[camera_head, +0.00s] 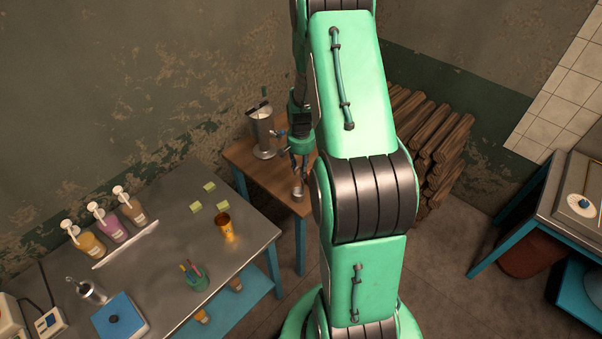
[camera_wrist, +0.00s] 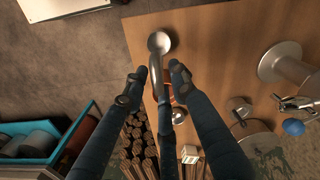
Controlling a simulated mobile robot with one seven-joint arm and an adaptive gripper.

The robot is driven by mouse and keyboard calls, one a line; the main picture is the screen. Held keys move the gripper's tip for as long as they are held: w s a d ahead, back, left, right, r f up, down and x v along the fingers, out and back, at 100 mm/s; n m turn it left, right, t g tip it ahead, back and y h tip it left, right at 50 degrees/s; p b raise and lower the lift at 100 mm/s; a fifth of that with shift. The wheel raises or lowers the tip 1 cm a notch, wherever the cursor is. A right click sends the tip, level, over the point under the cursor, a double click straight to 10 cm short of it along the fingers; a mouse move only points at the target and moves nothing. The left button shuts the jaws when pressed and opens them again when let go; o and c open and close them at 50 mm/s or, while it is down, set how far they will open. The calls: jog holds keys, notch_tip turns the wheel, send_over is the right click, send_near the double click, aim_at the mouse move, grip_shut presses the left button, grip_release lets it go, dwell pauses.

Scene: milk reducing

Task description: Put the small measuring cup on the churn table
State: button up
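The small measuring cup (camera_wrist: 159,43) is a shiny metal cup with a long handle. It is upright at the wooden churn table (camera_wrist: 205,50), near one edge in the wrist view. In the head view the cup (camera_head: 298,191) shows at the right part of the churn table (camera_head: 252,166). I cannot tell for sure whether its base touches the wood. My gripper (camera_wrist: 154,86) is open, with one finger on each side of the handle and a visible gap to both. In the head view my gripper (camera_head: 299,170) is just above the cup.
A metal churn (camera_head: 264,135) stands at the back of the churn table. A grey worktable (camera_head: 165,255) at the left holds bottles, an orange cup (camera_head: 227,228) and green blocks. Stacked logs (camera_head: 430,140) lie behind my arm. Another table (camera_head: 570,205) is at the right.

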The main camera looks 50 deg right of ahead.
notch_tip(320, 180, up, 9)
jog(key=shift+f, duration=0.1)
dwell(0.3)
dwell(0.5)
jog(key=shift+w+a+r, duration=0.15)
jog(key=shift+a+r, duration=0.1)
jog(key=shift+r, duration=0.15)
jog(key=s+a+r+n+t+h, duration=0.1)
jog(key=a+r+n, duration=0.2)
jog(key=a+r, duration=0.85)
jog(key=s+a+r+n+t, duration=0.1)
jog(key=a+r+n+t, duration=0.1)
jog(key=a+r, duration=0.95)
jog(key=s+a+r+n+t, duration=0.1)
jog(key=s+a+r+n, duration=0.2)
jog(key=s+a+r, duration=0.2)
jog(key=s+a+r+n+t+y, duration=0.1)
jog(key=s+a+r+n, duration=0.2)
jog(key=s+a, duration=0.8)
notch_tip(320, 180, up, 2)
jog(key=shift+s+a+r+t, duration=0.15)
jog(key=shift+s+t, duration=0.15)
jog(key=shift+s, duration=0.5)
